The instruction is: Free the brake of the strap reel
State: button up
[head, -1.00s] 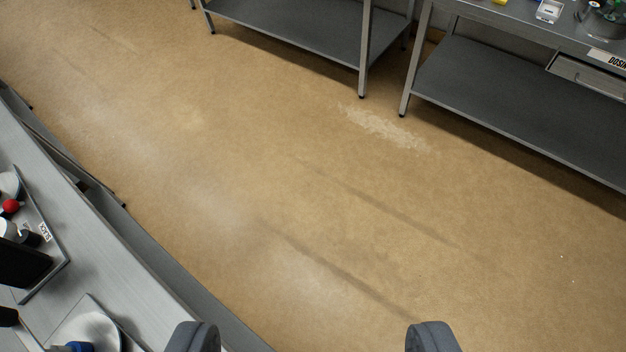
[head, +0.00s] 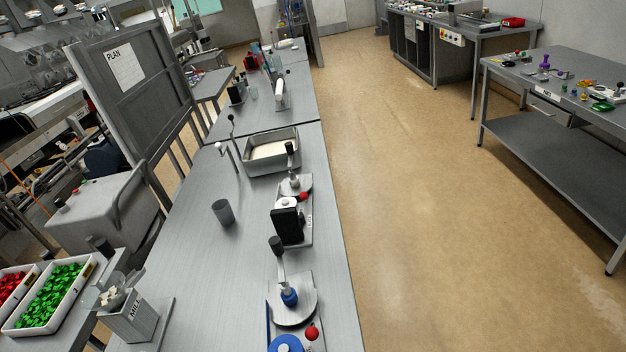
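No reel can be named with certainty at this distance. On the long grey bench, a device with a round pale plate (head: 293,305) carries a blue hub (head: 289,297) and a crank with a black handle (head: 276,246). A red knob (head: 312,333) and a blue round part (head: 286,344) are at its near end, cut by the frame's bottom edge. Behind it, another small device has a black block (head: 287,226), a red ball (head: 303,196), a label too small to read and a black-handled crank (head: 290,148). My gripper is not in view.
Bins of red and green pieces (head: 50,298) stand at the left. The brown floor (head: 420,230) right of the bench is clear, up to another table (head: 560,150).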

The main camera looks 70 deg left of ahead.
aim_at(312, 334)
jog(key=u, duration=0.05)
jog(key=k, duration=0.95)
jog(key=u, duration=1.65)
jog(key=i, duration=0.25)
jog(key=z, duration=0.6)
